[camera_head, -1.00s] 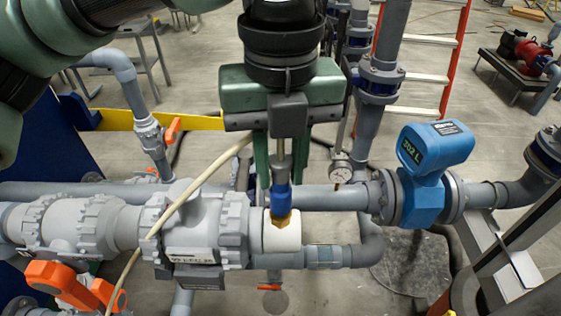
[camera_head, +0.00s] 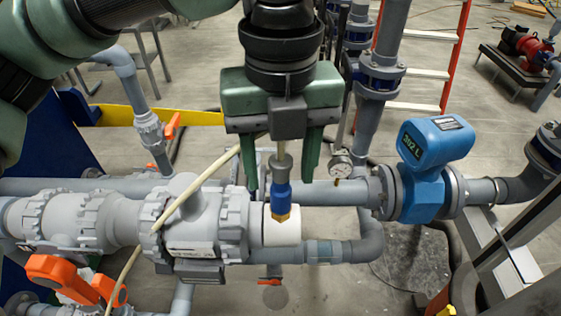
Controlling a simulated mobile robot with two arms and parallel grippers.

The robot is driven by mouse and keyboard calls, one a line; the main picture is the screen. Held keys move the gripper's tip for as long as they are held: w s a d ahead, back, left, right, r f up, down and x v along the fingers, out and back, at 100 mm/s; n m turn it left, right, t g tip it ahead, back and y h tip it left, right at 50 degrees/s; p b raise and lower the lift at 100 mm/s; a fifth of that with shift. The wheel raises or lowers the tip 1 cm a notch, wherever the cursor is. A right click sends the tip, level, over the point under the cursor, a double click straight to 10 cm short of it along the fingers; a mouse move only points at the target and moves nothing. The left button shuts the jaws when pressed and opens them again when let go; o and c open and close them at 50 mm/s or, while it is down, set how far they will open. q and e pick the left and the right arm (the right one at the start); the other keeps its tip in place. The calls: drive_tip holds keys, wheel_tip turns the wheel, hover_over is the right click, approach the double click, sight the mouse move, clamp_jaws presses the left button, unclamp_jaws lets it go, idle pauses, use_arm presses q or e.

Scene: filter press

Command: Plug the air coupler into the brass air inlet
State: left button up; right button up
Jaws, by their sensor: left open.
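The air coupler, with a blue sleeve (camera_head: 281,196), stands upright on the brass air inlet (camera_head: 281,216). Its lower end meets the brass, but how deeply it is seated cannot be told. The inlet sits on the white pipe fitting (camera_head: 282,232). My left gripper (camera_head: 281,178) is above and around the coupler, with its two green fingers spread apart, one on each side. Neither finger visibly touches the coupler. A cream hose (camera_head: 205,180) runs down to the left across the pipework. My right gripper is not seen.
A pressure gauge (camera_head: 340,164) is just right of the fingers. A blue flow meter (camera_head: 428,170) stands further right. Orange valve handles (camera_head: 62,278) are at lower left.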

use_arm(q)
wheel_tip(320, 180, up, 7)
drive_tip(key=shift+d+f+b, duration=0.1)
drive_tip(key=shift+b, duration=0.7)
drive_tip(key=shift+r, duration=0.5)
